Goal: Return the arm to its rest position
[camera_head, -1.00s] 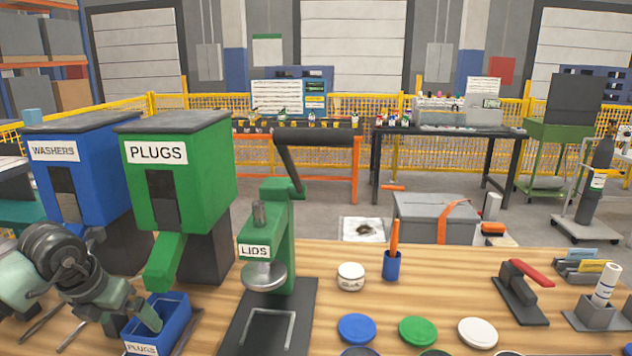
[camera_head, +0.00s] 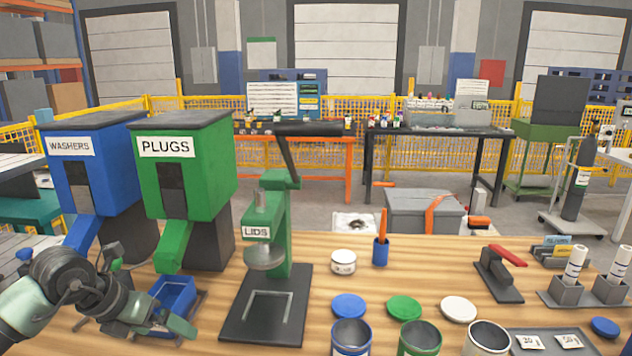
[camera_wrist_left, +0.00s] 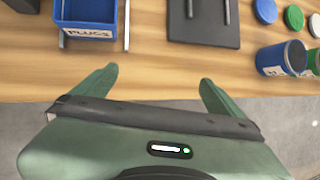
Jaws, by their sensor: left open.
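My left gripper (camera_head: 190,328) is in the lower left of the head view, low in front of the blue plugs bin (camera_head: 172,294). In the left wrist view its two green fingers (camera_wrist_left: 155,90) are spread wide with nothing between them. The wrist view also shows the blue bin with its PLUGS label (camera_wrist_left: 87,20) beyond the fingers, apart from them. The fingers sit near the table's front edge, with grey floor under the gripper. My right gripper is in neither view.
A green plugs dispenser (camera_head: 184,190), a blue washers dispenser (camera_head: 92,170) and the green lids press (camera_head: 268,235) stand on the wooden table (camera_head: 330,280). Open cans, such as a blue one (camera_head: 351,340), and lids stand to the right. A red-handled tool (camera_head: 500,272) is further right.

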